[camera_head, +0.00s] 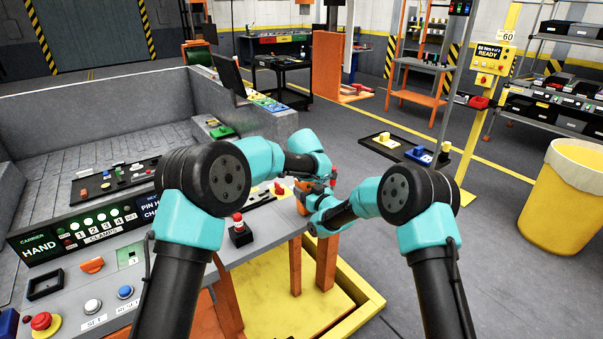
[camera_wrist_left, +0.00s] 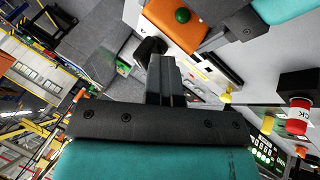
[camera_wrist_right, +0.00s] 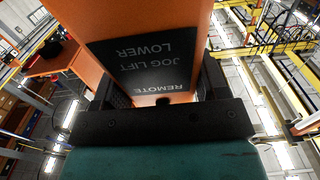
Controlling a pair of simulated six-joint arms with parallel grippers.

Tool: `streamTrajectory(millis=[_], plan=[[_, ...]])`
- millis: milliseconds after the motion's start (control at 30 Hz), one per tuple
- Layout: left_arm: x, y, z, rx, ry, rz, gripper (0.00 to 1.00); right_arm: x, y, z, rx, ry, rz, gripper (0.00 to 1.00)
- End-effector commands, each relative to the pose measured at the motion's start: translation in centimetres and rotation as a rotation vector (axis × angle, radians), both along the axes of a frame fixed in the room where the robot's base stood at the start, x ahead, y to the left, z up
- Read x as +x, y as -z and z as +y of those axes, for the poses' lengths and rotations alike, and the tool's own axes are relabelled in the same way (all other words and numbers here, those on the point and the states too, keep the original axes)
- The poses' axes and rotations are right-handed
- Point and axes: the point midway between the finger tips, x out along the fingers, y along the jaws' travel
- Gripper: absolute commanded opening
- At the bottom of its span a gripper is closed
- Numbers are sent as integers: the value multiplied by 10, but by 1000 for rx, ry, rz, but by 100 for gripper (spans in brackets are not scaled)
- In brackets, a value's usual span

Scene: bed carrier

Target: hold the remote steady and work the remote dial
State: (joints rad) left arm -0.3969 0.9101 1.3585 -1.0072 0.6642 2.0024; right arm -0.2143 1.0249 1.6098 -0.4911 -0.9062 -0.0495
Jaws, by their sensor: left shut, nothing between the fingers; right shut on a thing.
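The orange remote (camera_wrist_right: 115,22) fills the top of the right wrist view, its black label reading REMOTE, JOG LIFT, LOWER. My right gripper (camera_wrist_right: 163,82) is shut on it, one finger on each side. In the head view the remote (camera_head: 303,188) is small and partly hidden between my wrists, past the table's right end. In the left wrist view the remote (camera_wrist_left: 176,26) shows a green button (camera_wrist_left: 182,15) and a black dial (camera_wrist_left: 150,47). My left gripper (camera_wrist_left: 162,62) is shut and empty, its tips close beside the dial. I cannot tell if they touch it.
The grey console (camera_head: 112,262) with clamp buttons and an emergency stop lies to the left. A red-topped black block (camera_head: 240,231) stands near the table edge. A yellow platform (camera_head: 335,300) lies below. A yellow bin (camera_head: 567,200) stands at right; the floor before it is clear.

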Motion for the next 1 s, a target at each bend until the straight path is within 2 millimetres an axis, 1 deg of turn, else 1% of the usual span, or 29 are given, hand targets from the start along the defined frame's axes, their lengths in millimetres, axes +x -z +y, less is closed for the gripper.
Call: streamTrajectory(millis=[33, 167, 367, 500, 800, 1000], plan=[[-1, -1, -6, -3, 11, -5, 0, -3, 1, 8, -8, -15, -1, 35], [-5, -2, -3, -3, 10, -4, 0, -3, 1, 8, -7, -15, 0, 35], [-21, -3, 7, -1, 6, -2, 0, -2, 1, 6, -6, -10, 1, 34], [-37, -4, 17, -1, 3, 0, 0, -1, 1, 4, -3, -7, 1, 34], [-68, -53, 11, -1, 2, -3, 0, -1, 1, 2, -2, -4, 1, 34], [-84, -78, 8, -1, 0, -2, 0, -1, 0, 2, -1, -3, 0, 34]])
